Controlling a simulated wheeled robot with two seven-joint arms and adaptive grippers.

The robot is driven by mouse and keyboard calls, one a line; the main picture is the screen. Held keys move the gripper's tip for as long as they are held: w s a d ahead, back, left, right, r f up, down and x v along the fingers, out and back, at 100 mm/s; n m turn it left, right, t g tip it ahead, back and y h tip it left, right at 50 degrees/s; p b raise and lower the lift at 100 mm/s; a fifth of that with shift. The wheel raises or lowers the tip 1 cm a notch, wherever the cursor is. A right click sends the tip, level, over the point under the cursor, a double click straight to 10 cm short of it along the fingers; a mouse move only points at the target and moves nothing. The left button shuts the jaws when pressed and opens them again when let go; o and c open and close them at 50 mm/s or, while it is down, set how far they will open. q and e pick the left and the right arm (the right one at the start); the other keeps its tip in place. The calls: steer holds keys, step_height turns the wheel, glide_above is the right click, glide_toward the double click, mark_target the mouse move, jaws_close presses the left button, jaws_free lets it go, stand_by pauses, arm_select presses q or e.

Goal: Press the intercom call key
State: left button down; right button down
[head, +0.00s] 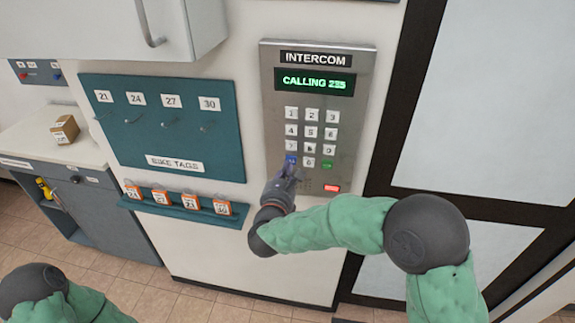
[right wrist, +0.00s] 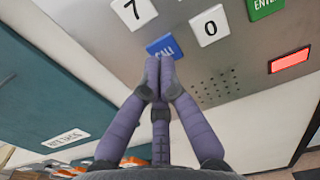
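The steel intercom panel (head: 350,120) is on the white wall, with white number keys, a green enter key (head: 327,164) and a blue call key (head: 290,158). Its display (head: 314,83) shows green text that reads "CALLING" and a number. My right gripper (head: 288,170) is at the call key from below. In the right wrist view its fingertips (right wrist: 160,68) are together with nothing between them. They overlap the lower edge of the blue call key (right wrist: 164,47) and seem to touch it. My left gripper is out of view; only part of that arm shows at the bottom left.
A teal bike tags board (head: 165,135) with hooks is left of the panel, and a teal ledge (head: 185,208) with several orange tags is below it. A red light (head: 332,188) glows at the panel's lower right. A dark-framed door (head: 480,90) is at right.

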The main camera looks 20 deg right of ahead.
steer(key=v, duration=0.5)
steer(key=shift+s+a+f, duration=0.1)
steer(key=shift+s+a, duration=0.05)
steer(key=shift+s, duration=0.1)
stand_by(0.4)
steer(key=s+a+f+n+g+y, duration=0.1)
steer(key=a+f+n+g+y, duration=0.15)
steer(key=f+n, duration=0.55)
steer(key=a+f+n+g+y, duration=0.1)
steer(key=f+n+y, duration=0.2)
steer(key=f+n, duration=0.55)
steer(key=s+a+f+n+g+y, duration=0.1)
steer(key=a+f+n+g+y, duration=0.15)
steer(key=f+n, duration=0.6)
steer(key=s+a+f+n+g+y, duration=0.2)
steer(key=s+f+n+g, duration=0.2)
steer(key=s+f+n, duration=0.3)
steer(key=s+a+f+n+g+y, duration=0.1)
steer(key=s+f+n+g+y, duration=0.2)
steer(key=s+f+n, duration=0.5)
steer(key=shift+s+a+f+g+y, duration=0.35)
steer(key=shift+s+f+g, duration=0.55)
steer(key=shift+s+f, duration=2.2)
